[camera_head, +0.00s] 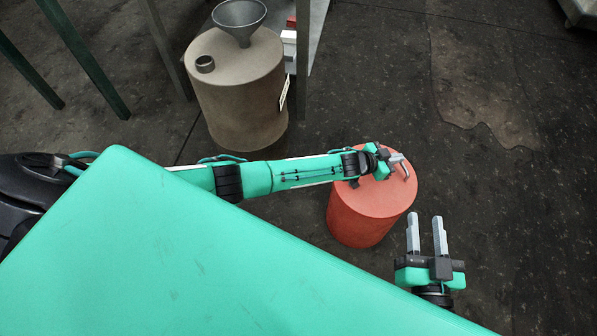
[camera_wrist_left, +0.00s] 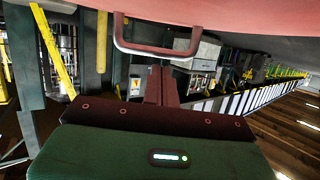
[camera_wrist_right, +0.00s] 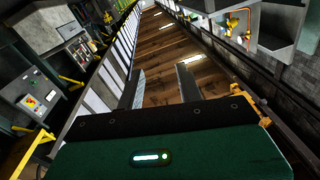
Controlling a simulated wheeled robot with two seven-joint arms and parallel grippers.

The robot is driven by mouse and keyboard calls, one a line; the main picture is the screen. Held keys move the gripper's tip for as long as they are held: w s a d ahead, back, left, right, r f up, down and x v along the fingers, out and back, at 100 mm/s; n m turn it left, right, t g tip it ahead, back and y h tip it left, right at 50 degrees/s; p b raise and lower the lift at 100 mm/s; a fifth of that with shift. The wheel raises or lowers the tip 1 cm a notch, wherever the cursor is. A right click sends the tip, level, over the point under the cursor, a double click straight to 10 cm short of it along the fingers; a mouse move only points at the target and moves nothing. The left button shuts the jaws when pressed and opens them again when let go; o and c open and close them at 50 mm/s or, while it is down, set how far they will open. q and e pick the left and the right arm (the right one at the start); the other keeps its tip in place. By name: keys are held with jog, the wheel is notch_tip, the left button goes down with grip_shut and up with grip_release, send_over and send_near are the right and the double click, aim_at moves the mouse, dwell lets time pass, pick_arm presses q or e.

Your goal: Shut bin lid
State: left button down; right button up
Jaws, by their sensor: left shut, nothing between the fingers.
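The red bin (camera_head: 360,228) stands on the floor, its round red lid (camera_head: 375,200) seen from above at its top. I see no clear gap under the lid, though my left arm hides its far side. My left gripper (camera_head: 402,164) is shut and empty, at the lid's far right by the handle. In the left wrist view the lid's handle (camera_wrist_left: 155,50) is a U-shaped bar just beyond the shut fingers (camera_wrist_left: 160,84); whether they touch it I cannot tell. My right gripper (camera_head: 427,222) is open and empty, right of the bin and apart from it.
A brown drum (camera_head: 237,105) with a grey funnel (camera_head: 238,18) on top stands behind, left of the bin. Dark green posts (camera_head: 82,55) stand at the upper left. The dark floor (camera_head: 510,220) at the right is clear, with a brownish patch (camera_head: 470,90) farther back.

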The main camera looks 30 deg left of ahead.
pick_arm(q)
jog(key=shift+f, duration=0.3)
dwell(0.5)
